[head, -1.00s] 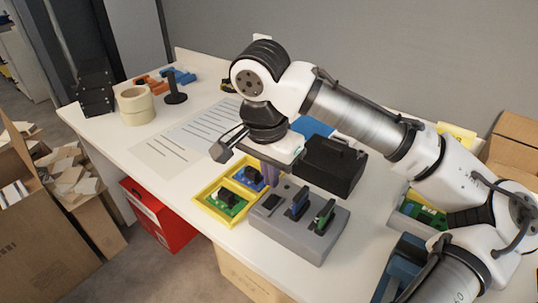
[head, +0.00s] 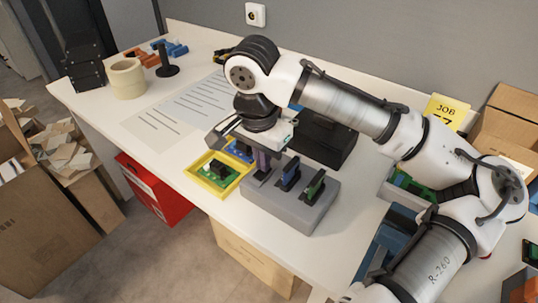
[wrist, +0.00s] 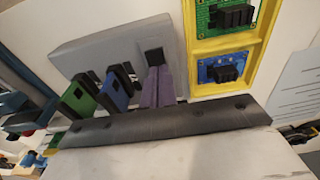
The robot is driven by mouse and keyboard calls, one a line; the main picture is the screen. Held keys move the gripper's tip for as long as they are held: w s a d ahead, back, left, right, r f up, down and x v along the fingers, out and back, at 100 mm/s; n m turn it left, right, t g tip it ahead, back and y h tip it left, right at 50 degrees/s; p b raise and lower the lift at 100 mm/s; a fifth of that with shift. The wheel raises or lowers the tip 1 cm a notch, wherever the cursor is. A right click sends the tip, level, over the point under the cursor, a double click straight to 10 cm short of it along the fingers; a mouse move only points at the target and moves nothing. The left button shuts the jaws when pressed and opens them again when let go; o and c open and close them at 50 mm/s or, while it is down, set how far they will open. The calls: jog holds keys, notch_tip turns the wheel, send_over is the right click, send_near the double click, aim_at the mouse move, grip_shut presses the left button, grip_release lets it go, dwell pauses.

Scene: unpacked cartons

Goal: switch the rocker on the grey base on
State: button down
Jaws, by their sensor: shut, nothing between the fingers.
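The grey base (head: 300,214) stands on the table with a blue lever-like piece (head: 291,176) and a green one (head: 314,189) upright on it. In the wrist view the base (wrist: 105,48) shows its black rocker (wrist: 154,56) at the end nearest the yellow tray. In the head view the rocker is mostly hidden by my fingers. My gripper (head: 262,176) is shut and empty, pointing down over that end of the base. Its purple fingers (wrist: 155,71) reach the rocker's edge in the wrist view; I cannot tell whether they touch. The rocker's tilt is unclear.
A yellow tray (head: 203,187) with green and blue boards is close to the left of the base. A black box (head: 325,142) stands behind it. Printed sheets (head: 165,128) lie at left. Table in front of the base is clear.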

jog(key=shift+d+f, duration=0.1)
jog(key=shift+d, duration=0.25)
jog(key=shift+a, duration=0.25)
jog(key=shift+s+a+p, duration=0.45)
jog(key=shift+s+a, duration=0.05)
jog(key=shift+s, duration=0.15)
jog(key=shift+r, duration=0.2)
